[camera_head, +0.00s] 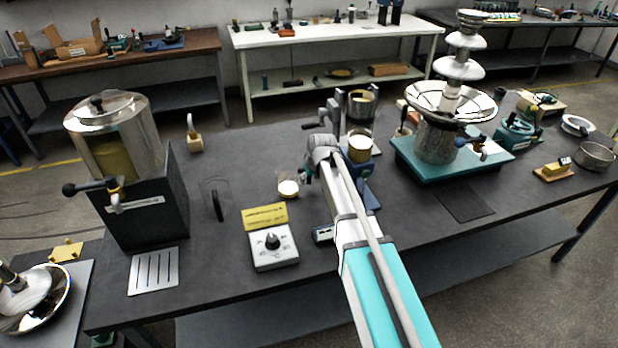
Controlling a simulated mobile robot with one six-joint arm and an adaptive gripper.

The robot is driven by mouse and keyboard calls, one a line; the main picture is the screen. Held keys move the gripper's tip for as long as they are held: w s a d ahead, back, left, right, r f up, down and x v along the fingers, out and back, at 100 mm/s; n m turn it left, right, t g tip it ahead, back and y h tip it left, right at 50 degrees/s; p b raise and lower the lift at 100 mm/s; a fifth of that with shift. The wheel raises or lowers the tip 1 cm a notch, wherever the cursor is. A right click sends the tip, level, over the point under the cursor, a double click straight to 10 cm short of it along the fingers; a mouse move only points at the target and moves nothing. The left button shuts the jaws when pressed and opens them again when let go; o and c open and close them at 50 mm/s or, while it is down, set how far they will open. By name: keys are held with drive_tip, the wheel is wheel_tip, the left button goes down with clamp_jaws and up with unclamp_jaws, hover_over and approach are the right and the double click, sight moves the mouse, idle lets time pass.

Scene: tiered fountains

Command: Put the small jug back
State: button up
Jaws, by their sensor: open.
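A clear jug (213,198) with a dark upright handle stands on the dark bench, left of the middle. A smaller clear cup (288,187) with cream-coloured contents stands to its right; I cannot tell for certain which of the two is the small jug. My gripper (305,175) is at the far end of my arm, just right of the cup and above the bench. It is open, but its fingers are small and partly hidden by the arm, so I cannot see whether they touch the cup.
A steel dispenser with a tap (130,203) stands at left, its slotted plate (153,271) in front. A yellow sign (264,217) and a dial box (274,248) stand before the cup. A blue-based press (366,165) and a tiered fountain (438,140) are at right.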

drive_tip(key=p+v, duration=0.9)
drive_tip(key=v, duration=0.2)
idle(0.3)
drive_tip(key=shift+s, duration=0.1)
drive_tip(key=shift+f, duration=0.1)
idle(0.5)
drive_tip(key=s+d+m+g, duration=0.1)
drive_tip(key=s+d, duration=0.3)
drive_tip(key=s, duration=0.4)
drive_tip(key=s+d+f+m+g+h, duration=0.1)
drive_tip(key=s+d, duration=0.3)
drive_tip(key=s, duration=0.4)
drive_tip(key=s+d+m+g+h, duration=0.1)
drive_tip(key=s+d+m+g, duration=0.1)
drive_tip(key=s+d, duration=0.3)
drive_tip(key=s+m, duration=0.1)
drive_tip(key=s, duration=0.2)
drive_tip(key=shift+f, duration=0.25)
drive_tip(key=shift+d, duration=0.1)
drive_tip(key=shift+d+m, duration=0.25)
drive_tip(key=shift+m, duration=0.05)
